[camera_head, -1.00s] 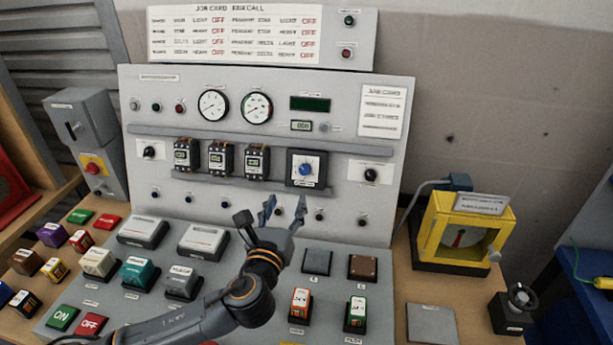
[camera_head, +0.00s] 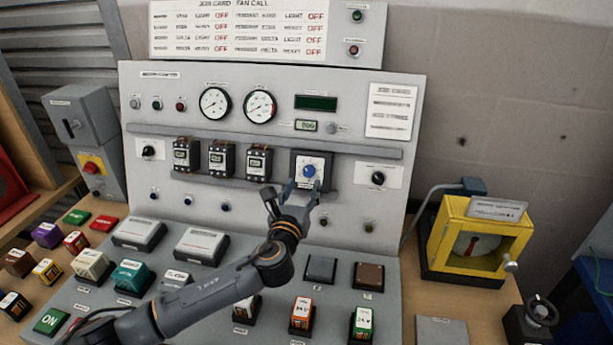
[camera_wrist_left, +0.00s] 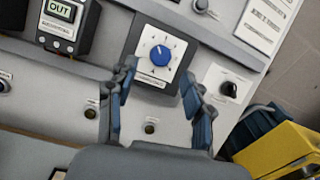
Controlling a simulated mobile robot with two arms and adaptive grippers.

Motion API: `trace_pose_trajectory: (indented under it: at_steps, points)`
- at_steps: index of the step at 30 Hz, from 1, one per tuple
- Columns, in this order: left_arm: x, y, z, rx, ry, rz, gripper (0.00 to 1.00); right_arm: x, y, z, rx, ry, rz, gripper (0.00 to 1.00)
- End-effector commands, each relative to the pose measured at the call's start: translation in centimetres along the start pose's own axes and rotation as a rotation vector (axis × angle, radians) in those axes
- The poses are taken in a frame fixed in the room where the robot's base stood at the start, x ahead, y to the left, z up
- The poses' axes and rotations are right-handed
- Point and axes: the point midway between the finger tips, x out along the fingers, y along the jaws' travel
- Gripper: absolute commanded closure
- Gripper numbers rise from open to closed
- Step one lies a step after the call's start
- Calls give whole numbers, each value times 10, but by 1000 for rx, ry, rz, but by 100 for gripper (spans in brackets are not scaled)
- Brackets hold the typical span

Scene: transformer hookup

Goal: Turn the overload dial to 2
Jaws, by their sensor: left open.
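The overload dial is a blue round knob (camera_head: 309,171) on a white scale plate set in a dark square housing, at the right end of the row of modules on the upright panel. In the left wrist view the blue knob (camera_wrist_left: 160,56) shows whole, with a light pointer mark near its top and numbers around it too small to read surely. My left gripper (camera_head: 305,186) is open just below and in front of the dial. In the left wrist view its two fingers (camera_wrist_left: 158,85) stand either side below the knob, apart from it. My right gripper is not in view.
Three black modules (camera_head: 222,159) sit left of the dial. A black rotary switch (camera_head: 378,178) is to its right. A grey rail (camera_head: 260,141) runs above. A yellow framed box (camera_head: 478,240) stands on the bench at right. Blocks and buttons fill the sloped desk.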

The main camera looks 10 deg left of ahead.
Motion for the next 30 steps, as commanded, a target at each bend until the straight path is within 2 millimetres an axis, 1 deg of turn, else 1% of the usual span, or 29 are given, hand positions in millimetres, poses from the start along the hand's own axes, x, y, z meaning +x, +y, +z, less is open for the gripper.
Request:
trace_pose_trajectory:
  at_steps: [1,3,9,14,21,23,24,26,27,28,29,30]
  points:
    - [10,0,1,1,-1,2,49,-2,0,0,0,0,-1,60]
    - [21,0,1,1,-1,1,49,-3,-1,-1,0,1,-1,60]
    - [41,0,0,1,0,0,49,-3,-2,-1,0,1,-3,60]
    - [46,0,0,1,1,0,49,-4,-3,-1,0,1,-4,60]
    - [46,0,0,0,0,0,49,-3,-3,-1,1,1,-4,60]
    - [46,0,0,0,1,0,61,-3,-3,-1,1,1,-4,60]
    - [46,0,0,0,1,0,69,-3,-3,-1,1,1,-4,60]
    - [46,0,0,0,1,0,81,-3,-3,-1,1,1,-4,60]
    - [46,0,0,0,1,0,90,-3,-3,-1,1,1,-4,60]
    - [46,0,0,0,1,0,96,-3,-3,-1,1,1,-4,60]
    - [46,0,0,0,1,0,100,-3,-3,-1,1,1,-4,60]
    - [46,0,0,0,1,0,100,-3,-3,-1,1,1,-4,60]
